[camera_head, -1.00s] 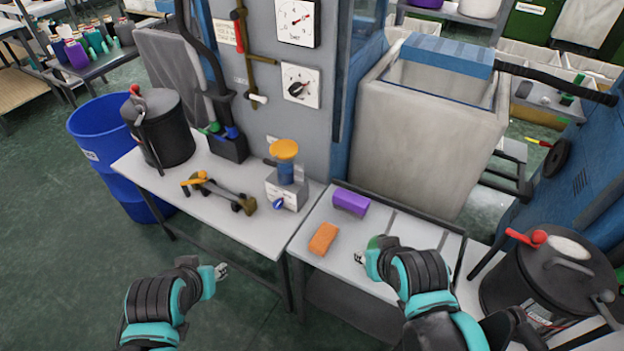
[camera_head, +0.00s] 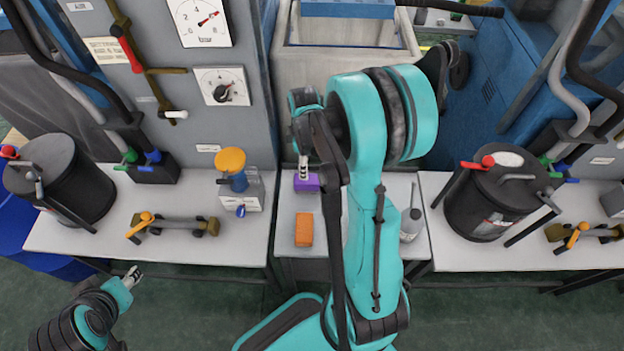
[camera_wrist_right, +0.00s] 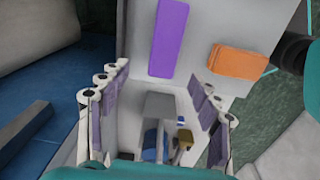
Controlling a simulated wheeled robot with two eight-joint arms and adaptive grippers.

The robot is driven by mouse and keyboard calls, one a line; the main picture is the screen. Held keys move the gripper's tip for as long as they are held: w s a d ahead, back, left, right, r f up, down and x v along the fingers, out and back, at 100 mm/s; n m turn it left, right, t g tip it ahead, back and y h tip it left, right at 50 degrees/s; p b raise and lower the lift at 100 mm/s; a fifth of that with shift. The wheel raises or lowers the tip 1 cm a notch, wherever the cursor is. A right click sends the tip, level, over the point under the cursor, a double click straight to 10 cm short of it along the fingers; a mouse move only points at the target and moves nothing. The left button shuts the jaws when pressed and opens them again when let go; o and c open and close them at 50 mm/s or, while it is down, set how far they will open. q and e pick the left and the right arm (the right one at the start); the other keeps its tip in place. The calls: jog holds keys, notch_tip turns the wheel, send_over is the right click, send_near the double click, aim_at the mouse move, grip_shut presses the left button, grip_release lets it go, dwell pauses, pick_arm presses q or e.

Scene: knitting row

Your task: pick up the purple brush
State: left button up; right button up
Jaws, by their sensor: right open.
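The purple brush (camera_head: 307,183) lies on the small middle table (camera_head: 290,225). In the head view my right gripper (camera_head: 303,168) is above it and hides part of it. In the right wrist view the purple brush (camera_wrist_right: 168,40) lies ahead of the fingertips, between their lines, with its long side roughly along the view. My right gripper (camera_wrist_right: 160,75) is open, with nothing between its fingers. My left gripper (camera_head: 133,276) is low at the left, in front of the left table and far from the brush; its finger gap is too small to judge.
An orange block (camera_head: 304,229) lies in front of the purple brush, close by. A valve with an orange knob (camera_head: 231,162) stands to the left. A grey bottle (camera_head: 411,224) stands to the right, beside my arm. A black drum (camera_head: 490,200) is farther right.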

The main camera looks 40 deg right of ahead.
aim_at(312, 184)
jog(key=f, duration=0.2)
jog(key=f+b, duration=0.1)
jog(key=shift+s+d+f+n, duration=0.1)
jog(key=shift+d+f+n, duration=0.2)
jog(key=shift+d, duration=0.1)
jog(key=f+b, duration=0.1)
jog(key=f, duration=0.2)
jog(key=f+b, duration=0.1)
jog(key=f, duration=0.1)
jog(key=shift+s+a+f+b, duration=0.15)
jog(key=shift+s+b, duration=0.15)
jog(key=shift+b, duration=0.05)
jog(key=shift+c, duration=0.6)
jog(key=c, duration=1.2)
